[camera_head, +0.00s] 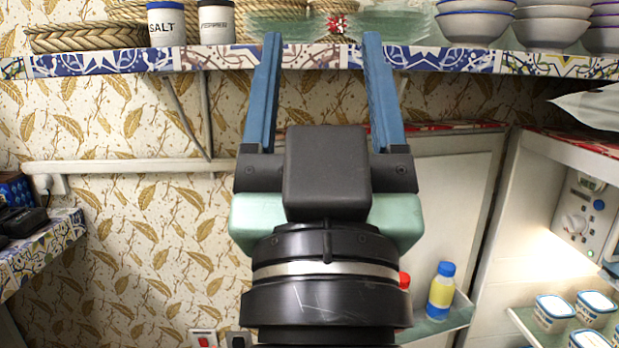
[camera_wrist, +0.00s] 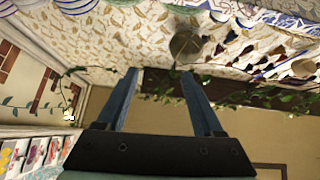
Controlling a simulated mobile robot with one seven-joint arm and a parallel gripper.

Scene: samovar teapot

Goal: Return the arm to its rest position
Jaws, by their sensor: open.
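My gripper (camera_head: 320,95) is raised in the middle of the head view, its two blue fingers pointing up and spread well apart. Nothing is between the fingers. In the head view the fingertips overlap the tiled shelf edge (camera_head: 110,61); I cannot tell how far apart they are in depth. The wrist view also shows my gripper (camera_wrist: 163,75) open and empty, with patterned wallpaper and a leafy vine beyond it. No samovar or teapot can be made out in either view.
The shelf holds a salt jar (camera_head: 166,23), a second jar (camera_head: 216,22), woven baskets (camera_head: 88,37), glass dishes and stacked bowls (camera_head: 475,24). A bottle (camera_head: 440,290) stands on a lower right shelf. Small tubs (camera_head: 553,310) sit at lower right. A tiled ledge (camera_head: 45,250) is at left.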

